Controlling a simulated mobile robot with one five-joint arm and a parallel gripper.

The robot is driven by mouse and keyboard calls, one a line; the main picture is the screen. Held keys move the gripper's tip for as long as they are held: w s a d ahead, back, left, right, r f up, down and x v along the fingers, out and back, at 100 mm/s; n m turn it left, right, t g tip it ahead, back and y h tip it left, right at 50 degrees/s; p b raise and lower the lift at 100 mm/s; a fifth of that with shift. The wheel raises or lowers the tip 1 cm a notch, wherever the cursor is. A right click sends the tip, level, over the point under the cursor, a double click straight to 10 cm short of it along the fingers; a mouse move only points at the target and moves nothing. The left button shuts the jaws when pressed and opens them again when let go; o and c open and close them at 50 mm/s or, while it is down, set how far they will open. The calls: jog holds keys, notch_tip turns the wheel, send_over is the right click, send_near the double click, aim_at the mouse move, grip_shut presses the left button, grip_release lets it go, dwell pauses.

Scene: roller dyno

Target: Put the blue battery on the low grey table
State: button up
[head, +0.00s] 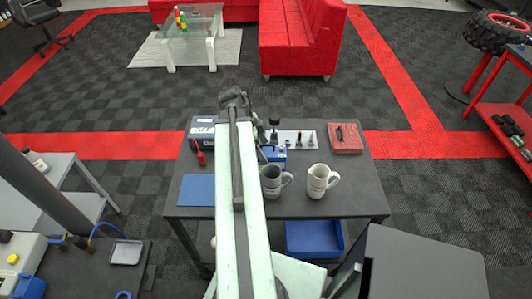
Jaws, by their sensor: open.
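A small blue block (274,154), which looks like the blue battery, sits on a dark grey table (345,203) in front of me, partly hidden by my arm. A blue-grey box with a white label (203,129) stands at this table's back left; I cannot tell whether it is a battery too. My gripper (234,97) is open, above the table's far edge, beyond the blue block and apart from it. Its fingers are small and hard to make out. A lighter grey table (62,168) stands at the left; I cannot tell which is the low grey table.
Two mugs, one grey (271,182) and one white (318,182), stand near the blue block. A blue mat (196,190), a red-handled tool (199,155) and a red case (345,139) lie around. A blue bin (314,240) is below. Open floor lies beyond.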

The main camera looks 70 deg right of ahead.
aim_at(264, 150)
jog(key=b+x, duration=0.2)
jog(key=x, duration=0.1)
jog(key=shift+s+f, duration=0.15)
jog(key=shift+f, duration=0.2)
jog(key=shift+r, duration=0.1)
grip_shut()
jog(key=shift+r, duration=0.1)
notch_tip(264, 150, up, 10)
jog(key=p, duration=1)
